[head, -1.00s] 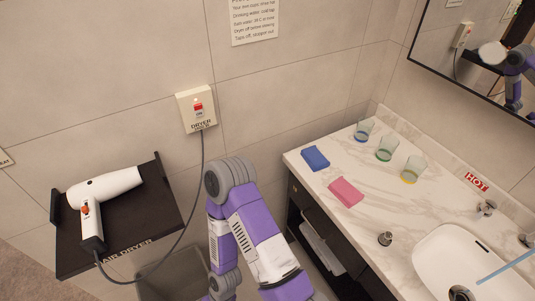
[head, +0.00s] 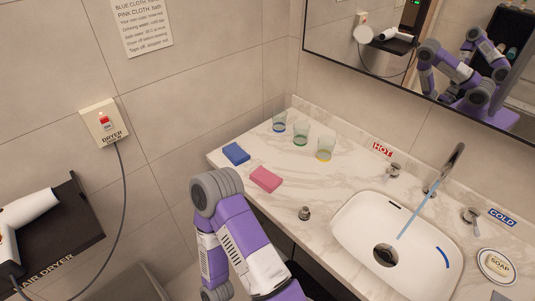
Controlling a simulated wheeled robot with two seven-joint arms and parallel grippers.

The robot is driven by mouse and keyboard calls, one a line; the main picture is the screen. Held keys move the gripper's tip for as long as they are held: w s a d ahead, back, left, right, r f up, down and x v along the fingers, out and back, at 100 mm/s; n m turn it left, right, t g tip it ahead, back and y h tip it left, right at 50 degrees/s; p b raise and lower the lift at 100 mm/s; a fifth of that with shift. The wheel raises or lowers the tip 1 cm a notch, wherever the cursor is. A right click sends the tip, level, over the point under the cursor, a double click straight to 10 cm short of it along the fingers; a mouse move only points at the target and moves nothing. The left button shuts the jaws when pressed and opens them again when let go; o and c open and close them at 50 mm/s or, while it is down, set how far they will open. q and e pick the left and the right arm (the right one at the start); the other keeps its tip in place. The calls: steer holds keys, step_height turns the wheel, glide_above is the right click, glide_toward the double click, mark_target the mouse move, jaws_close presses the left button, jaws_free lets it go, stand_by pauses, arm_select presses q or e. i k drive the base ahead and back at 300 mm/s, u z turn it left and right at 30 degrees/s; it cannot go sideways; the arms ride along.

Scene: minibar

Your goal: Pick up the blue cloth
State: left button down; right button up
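The blue cloth (head: 236,154) lies folded flat on the left end of the marble counter (head: 330,185), near its front edge. A pink cloth (head: 266,179) lies folded to its right and nearer to me. My purple and white arm rises in the lower middle, its grey elbow just below the cloths and apart from them. Neither gripper shows clearly in the head view.
Several glasses with coloured bases (head: 300,134) stand behind the cloths. The sink (head: 397,243) has water running from the faucet (head: 446,170). A soap dish (head: 497,266) is at right. The hair dryer (head: 28,208) lies on a black shelf at left. A mirror (head: 400,55) hangs above.

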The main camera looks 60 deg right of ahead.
mark_target(235, 153)
steer(key=z, duration=1)
steer(key=i, duration=0.3)
